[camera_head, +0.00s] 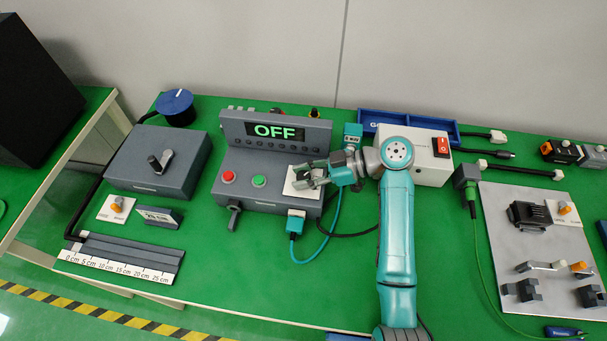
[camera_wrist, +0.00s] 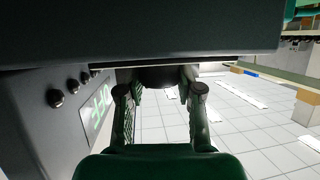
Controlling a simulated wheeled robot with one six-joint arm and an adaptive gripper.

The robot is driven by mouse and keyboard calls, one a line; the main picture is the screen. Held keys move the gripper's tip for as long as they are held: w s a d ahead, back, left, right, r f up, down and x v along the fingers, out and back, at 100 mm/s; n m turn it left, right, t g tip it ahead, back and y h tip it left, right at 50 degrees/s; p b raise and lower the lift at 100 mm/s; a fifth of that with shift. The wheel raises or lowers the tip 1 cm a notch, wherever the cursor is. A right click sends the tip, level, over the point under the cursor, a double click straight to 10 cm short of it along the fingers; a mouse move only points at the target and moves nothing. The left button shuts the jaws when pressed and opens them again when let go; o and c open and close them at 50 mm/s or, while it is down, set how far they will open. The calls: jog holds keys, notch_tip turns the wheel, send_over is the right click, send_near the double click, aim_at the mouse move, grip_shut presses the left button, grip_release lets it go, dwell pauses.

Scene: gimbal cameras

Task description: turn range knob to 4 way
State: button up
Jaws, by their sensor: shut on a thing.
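The grey control box (camera_head: 270,185) stands mid-table with a raised panel whose display (camera_head: 274,131) reads OFF in green. On its sloped front are a red button (camera_head: 228,177), a green button (camera_head: 259,181) and a white plate (camera_head: 301,190) at the right. My gripper (camera_head: 310,176) reaches in from the right over this plate. In the wrist view, my gripper (camera_wrist: 160,88) is shut on a dark round knob (camera_wrist: 158,77), one finger on each side. In the head view the fingers hide the knob, so its pointer and any range marks cannot be read.
A black lever (camera_head: 235,214) is on the box's front left, and a teal plug (camera_head: 295,223) with a cable is at front right. A grey crank box (camera_head: 158,160) stands left. A white box with a red switch (camera_head: 441,147) stands behind my arm.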

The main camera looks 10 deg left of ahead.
aim_at(303, 176)
jog(key=shift+f+n+g+h, duration=0.1)
jog(key=shift+n+g+h, duration=0.2)
jog(key=shift+n+g, duration=1)
jog(key=shift+g, duration=0.3)
jog(key=o, duration=1.2)
notch_tip(303, 176, up, 10)
jog(key=shift+a, duration=0.1)
jog(key=shift+c, duration=0.2)
